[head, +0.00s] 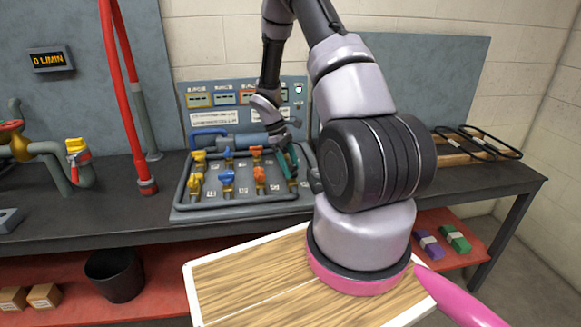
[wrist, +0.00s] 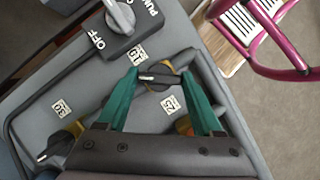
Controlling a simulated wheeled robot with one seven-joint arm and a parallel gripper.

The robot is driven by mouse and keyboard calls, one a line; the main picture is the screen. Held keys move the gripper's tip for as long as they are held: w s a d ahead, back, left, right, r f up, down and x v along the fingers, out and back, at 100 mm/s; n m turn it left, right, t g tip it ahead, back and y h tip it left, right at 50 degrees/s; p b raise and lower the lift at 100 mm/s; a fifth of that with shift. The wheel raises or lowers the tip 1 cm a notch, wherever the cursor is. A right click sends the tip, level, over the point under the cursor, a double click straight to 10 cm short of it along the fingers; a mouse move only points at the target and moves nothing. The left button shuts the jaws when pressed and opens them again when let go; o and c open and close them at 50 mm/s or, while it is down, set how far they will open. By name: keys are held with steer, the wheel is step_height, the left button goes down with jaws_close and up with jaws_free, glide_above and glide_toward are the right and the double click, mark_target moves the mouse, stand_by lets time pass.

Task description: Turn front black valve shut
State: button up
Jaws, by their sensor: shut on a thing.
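The black valve handle (wrist: 160,77), with a pale line along it, sits between the green fingers of my gripper (wrist: 159,74) in the wrist view. My gripper is shut on it, with one finger on each side. In the head view my gripper (head: 289,163) reaches down to the right end of the valve panel (head: 240,208). The handle it holds cannot be made out there behind the fingers. Another black handle (wrist: 57,146) on a yellow body lies at the lower left of the wrist view, apart from the fingers.
Yellow valves (head: 196,183), blue valves (head: 227,180) and orange valves (head: 258,175) stand left of my gripper. A grey knob (wrist: 121,15) marked OFF and PUMP is above it in the wrist view. A red pipe (head: 122,90) rises at the left. Black racks (head: 485,142) lie at the right.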

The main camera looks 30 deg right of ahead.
steer(key=m+y, duration=0.1)
steer(key=m, duration=0.1)
steer(key=m+y, duration=0.1)
steer(key=m, duration=0.2)
steer(key=shift+w+d+m+g, duration=0.15)
steer(key=shift+d+m+g, duration=0.05)
steer(key=shift+m+g, duration=0.1)
steer(key=shift+d+m+y, duration=0.1)
steer(key=shift+m+y, duration=0.9)
steer(key=shift+m, duration=1.3)
steer(key=o, duration=1.4)
steer(key=shift+c, duration=0.2)
steer(key=v, duration=1)
steer(key=shift+r, duration=0.4)
steer(key=shift+d, duration=0.1)
